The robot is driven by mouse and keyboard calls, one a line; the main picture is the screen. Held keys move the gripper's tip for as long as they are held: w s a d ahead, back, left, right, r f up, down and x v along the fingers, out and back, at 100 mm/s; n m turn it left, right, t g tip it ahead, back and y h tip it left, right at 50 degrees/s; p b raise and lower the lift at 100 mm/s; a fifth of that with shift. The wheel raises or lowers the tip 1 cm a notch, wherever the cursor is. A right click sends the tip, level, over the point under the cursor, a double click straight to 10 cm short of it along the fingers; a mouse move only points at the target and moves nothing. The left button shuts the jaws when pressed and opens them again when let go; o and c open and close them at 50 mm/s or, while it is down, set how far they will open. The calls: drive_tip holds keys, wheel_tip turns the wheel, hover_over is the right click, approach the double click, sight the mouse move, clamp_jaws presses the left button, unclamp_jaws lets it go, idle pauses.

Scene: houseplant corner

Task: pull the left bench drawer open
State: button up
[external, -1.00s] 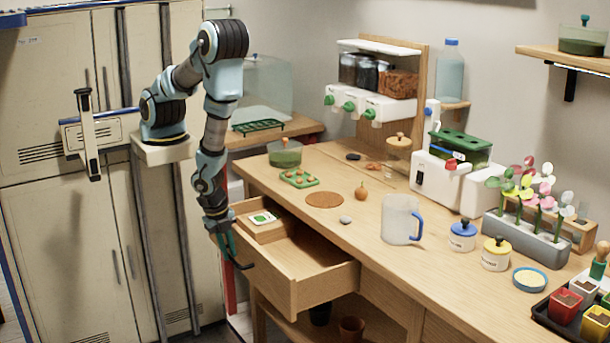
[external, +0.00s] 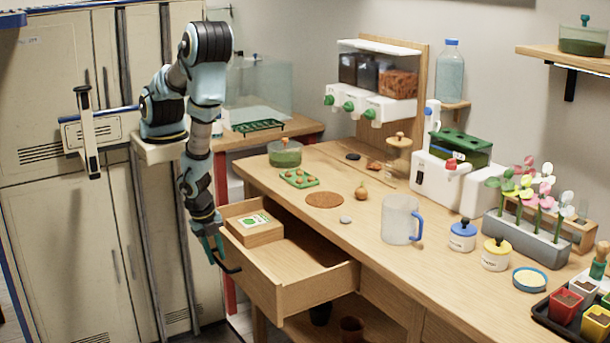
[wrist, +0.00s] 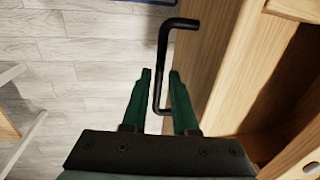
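The left bench drawer (external: 318,294) is pulled well out from under the bench top, and its inside is visible. A wooden box (external: 258,235) with a green-and-white label sits inside at its left. The drawer's black bar handle (wrist: 163,60) runs between the two green fingers of my gripper (wrist: 160,85) in the wrist view. The finger contact itself is hard to see.
The wooden bench (external: 345,230) holds a mug (external: 400,220), jars and a planter (external: 525,238). Tall cabinets (external: 60,240) stand to the left. Pale plank floor (wrist: 75,70) lies clear in front of the drawer. A pot (external: 352,328) stands below the bench.

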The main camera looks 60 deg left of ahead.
wheel_tip(320, 180, up, 7)
drive_tip(key=s+p, duration=0.1)
drive_tip(key=p, duration=0.4)
drive_tip(key=shift+s+r, duration=0.2)
idle(0.5)
drive_tip(key=w+a+r+n+g+b, duration=0.1)
drive_tip(key=w+r+n, duration=0.2)
drive_tip(key=w, duration=0.4)
drive_tip(key=w+a+r+n+h+b, duration=0.1)
drive_tip(key=w+r+n, duration=0.25)
drive_tip(key=w, duration=0.25)
drive_tip(key=w+r+n+g+b, duration=0.1)
drive_tip(key=w+r+n, duration=0.25)
drive_tip(key=w, duration=0.35)
drive_tip(key=w+a+r+n, duration=0.3)
drive_tip(key=w+a+r, duration=0.1)
drive_tip(key=a, duration=0.6)
drive_tip(key=w+a+r+n+t+b, duration=0.1)
drive_tip(key=w+a+r+n, duration=0.2)
drive_tip(key=a, duration=0.8)
wheel_tip(320, 180, up, 3)
drive_tip(key=shift+w+a+f+n+y, duration=0.2)
drive_tip(key=shift+w+n+y, duration=0.15)
drive_tip(key=shift+w, duration=0.55)
